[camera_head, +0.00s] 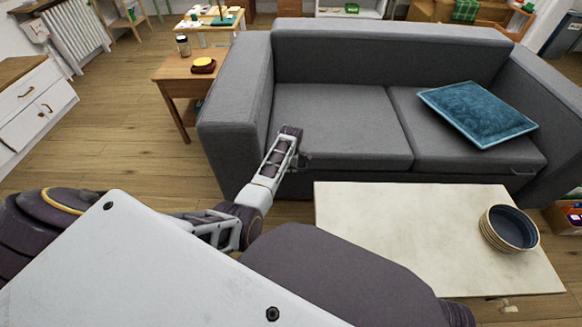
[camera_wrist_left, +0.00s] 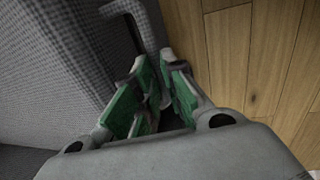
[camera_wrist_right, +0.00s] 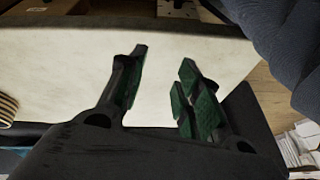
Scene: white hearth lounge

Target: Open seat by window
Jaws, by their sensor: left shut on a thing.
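The grey sofa (camera_head: 390,50) has two seats, and both lie flat. The left seat (camera_head: 335,122) is bare, on the side nearer the radiator; no window shows. A blue cushion (camera_head: 478,112) lies on the right seat (camera_head: 415,135). My left gripper (camera_head: 300,160) is at the front edge of the left seat. In the left wrist view, its green-padded fingers (camera_wrist_left: 157,88) are shut on a grey bar handle (camera_wrist_left: 143,18) beside the grey fabric; the grip is partly hidden. My right gripper (camera_wrist_right: 160,85) is open and empty over the pale table (camera_wrist_right: 60,75).
The low table (camera_head: 400,230) stands before the sofa with a stack of bowls (camera_head: 508,228) at its right. A wooden side table (camera_head: 195,75) stands left of the sofa. A white drawer unit (camera_head: 30,100) is at far left, with open floor (camera_head: 130,135) between.

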